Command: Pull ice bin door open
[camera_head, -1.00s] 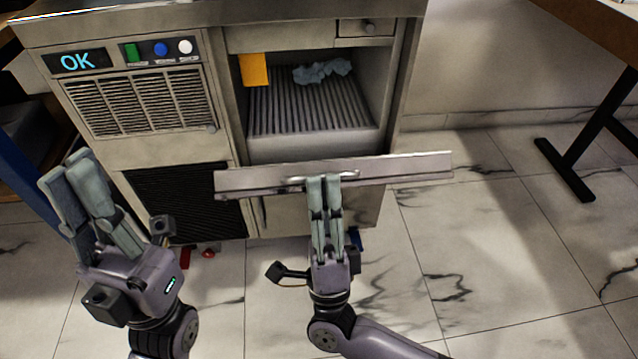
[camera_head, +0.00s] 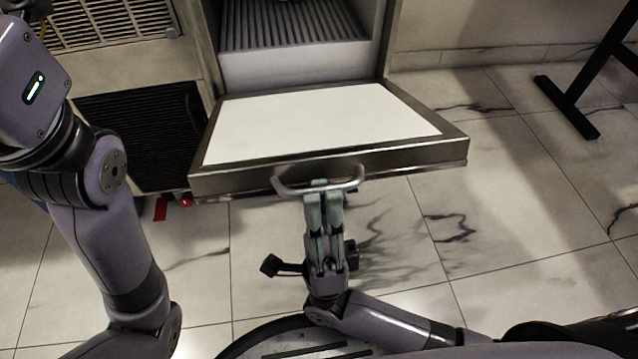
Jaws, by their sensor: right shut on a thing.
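The ice bin door (camera_head: 310,118) is tipped far down and open, its white inner panel facing up. Its metal handle (camera_head: 290,187) runs along the near edge. My right gripper (camera_head: 322,190) is shut on the handle from the near side. Above the door, the bin opening shows a ribbed slope (camera_head: 292,25) and a pale front lip. My left arm (camera_head: 100,190) comes in from the left. Its fingers are out of the picture at the top left, so the left jaws do not show.
A dark grille (camera_head: 145,130) is left of the door, with a small red object (camera_head: 184,203) on the floor below it. A table leg (camera_head: 568,105) stands at the right.

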